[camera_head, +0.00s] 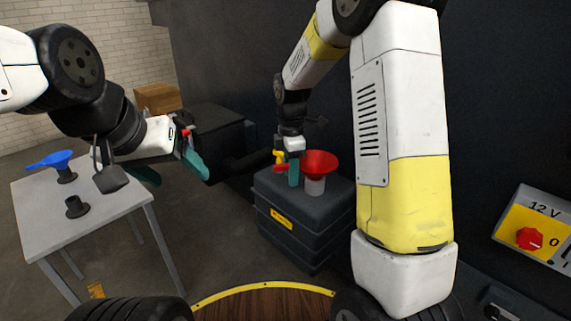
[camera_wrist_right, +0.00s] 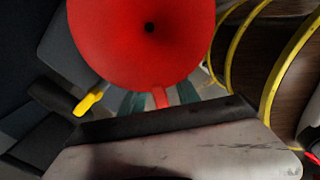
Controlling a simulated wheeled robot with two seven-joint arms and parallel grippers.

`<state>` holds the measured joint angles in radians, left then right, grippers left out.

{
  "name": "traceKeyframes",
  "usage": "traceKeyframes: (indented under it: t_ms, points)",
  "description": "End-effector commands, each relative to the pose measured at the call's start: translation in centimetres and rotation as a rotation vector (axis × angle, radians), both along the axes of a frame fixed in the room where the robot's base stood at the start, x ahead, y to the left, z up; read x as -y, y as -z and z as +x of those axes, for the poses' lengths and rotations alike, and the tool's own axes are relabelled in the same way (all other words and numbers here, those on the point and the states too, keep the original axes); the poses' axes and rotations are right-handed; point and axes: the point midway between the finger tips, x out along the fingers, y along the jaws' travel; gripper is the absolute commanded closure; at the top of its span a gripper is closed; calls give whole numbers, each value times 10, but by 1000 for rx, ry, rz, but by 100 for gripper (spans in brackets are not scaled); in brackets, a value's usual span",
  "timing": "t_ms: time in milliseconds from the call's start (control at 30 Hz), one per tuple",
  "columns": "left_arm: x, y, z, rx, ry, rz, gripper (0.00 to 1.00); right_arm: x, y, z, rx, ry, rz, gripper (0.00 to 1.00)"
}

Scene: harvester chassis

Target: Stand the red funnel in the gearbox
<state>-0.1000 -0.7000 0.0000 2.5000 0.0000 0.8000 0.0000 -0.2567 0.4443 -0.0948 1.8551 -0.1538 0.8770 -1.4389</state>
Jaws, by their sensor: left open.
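The red funnel (camera_head: 320,163) stands mouth up over a light grey neck (camera_head: 315,185) on the dark ribbed gearbox (camera_head: 306,207). Its wide mouth fills the top of the right wrist view (camera_wrist_right: 143,40), with a dark hole in the middle. My right gripper (camera_head: 293,172) is close beside the funnel, on its left. In the right wrist view, the funnel's red tab lies between the teal fingers (camera_wrist_right: 160,98); whether they press on it is unclear. My left gripper (camera_head: 167,168) is open and empty, between the table and the gearbox.
A grey table (camera_head: 118,204) at the left carries a blue funnel (camera_head: 52,159) and black holders. A yellow handle (camera_head: 278,157) shows beside my right gripper. A cardboard box (camera_head: 157,98) stands behind. A 12 V switch panel (camera_head: 537,232) is at the right.

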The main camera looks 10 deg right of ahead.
Motion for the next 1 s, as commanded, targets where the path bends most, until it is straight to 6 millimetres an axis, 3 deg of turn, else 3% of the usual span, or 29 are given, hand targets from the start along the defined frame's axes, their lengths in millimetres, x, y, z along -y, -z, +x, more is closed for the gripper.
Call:
traceKeyframes:
  t_ms: [367, 733, 1000]
  points:
    - [0, 0, 0, 0, 0, 0, 27, 0, -6, 0, 1, 0, 0, 61]
    - [0, 0, 0, 0, 0, 0, 27, 0, -65, 1, 3, 0, 0, 61]
    - [0, 0, 0, 0, 0, 0, 27, 0, -78, 0, -1, 0, 0, 61]
